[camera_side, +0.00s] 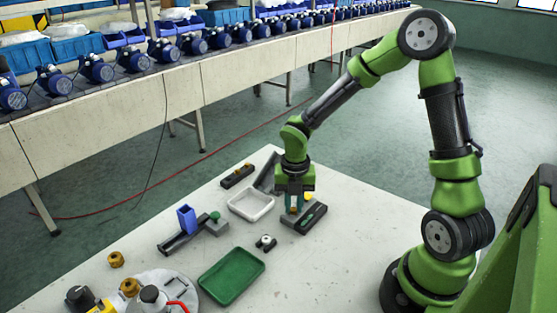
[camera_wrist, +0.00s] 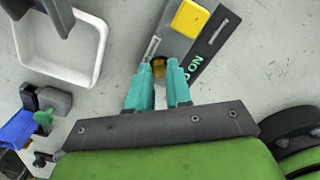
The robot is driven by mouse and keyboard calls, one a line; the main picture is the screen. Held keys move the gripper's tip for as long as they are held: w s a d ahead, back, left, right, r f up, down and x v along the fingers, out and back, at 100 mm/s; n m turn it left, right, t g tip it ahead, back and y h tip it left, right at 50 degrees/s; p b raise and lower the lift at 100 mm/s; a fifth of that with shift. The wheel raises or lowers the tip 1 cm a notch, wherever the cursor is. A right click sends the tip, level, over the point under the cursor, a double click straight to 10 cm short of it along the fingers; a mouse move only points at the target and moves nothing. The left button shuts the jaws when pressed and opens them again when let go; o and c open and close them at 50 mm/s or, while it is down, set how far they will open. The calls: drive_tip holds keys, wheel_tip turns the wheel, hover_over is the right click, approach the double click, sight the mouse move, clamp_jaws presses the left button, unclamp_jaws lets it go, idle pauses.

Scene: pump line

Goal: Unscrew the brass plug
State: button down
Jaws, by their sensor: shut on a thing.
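The brass plug (camera_wrist: 159,67) shows as a small brass-coloured patch between the teal fingertips in the wrist view. In the side view my gripper (camera_side: 294,208) points down at the grey block (camera_side: 311,220) on the table, and the plug is mostly hidden there. How far the thread is engaged cannot be seen.
A white tray (camera_side: 233,205) lies left of the block and a green tray (camera_side: 204,285) lies nearer the camera. A dark block with a brass-coloured piece (camera_side: 237,177), a blue holder (camera_side: 186,219) and loose brass-coloured parts (camera_side: 116,259) are also on the table. Its right side is clear.

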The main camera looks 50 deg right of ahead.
drive_tip(key=shift+n, duration=0.4)
drive_tip(key=n, duration=0.7)
drive_tip(key=c, duration=1.2)
unclamp_jaws()
drive_tip(key=shift+c, duration=0.2)
drive_tip(key=shift+r, duration=2.3)
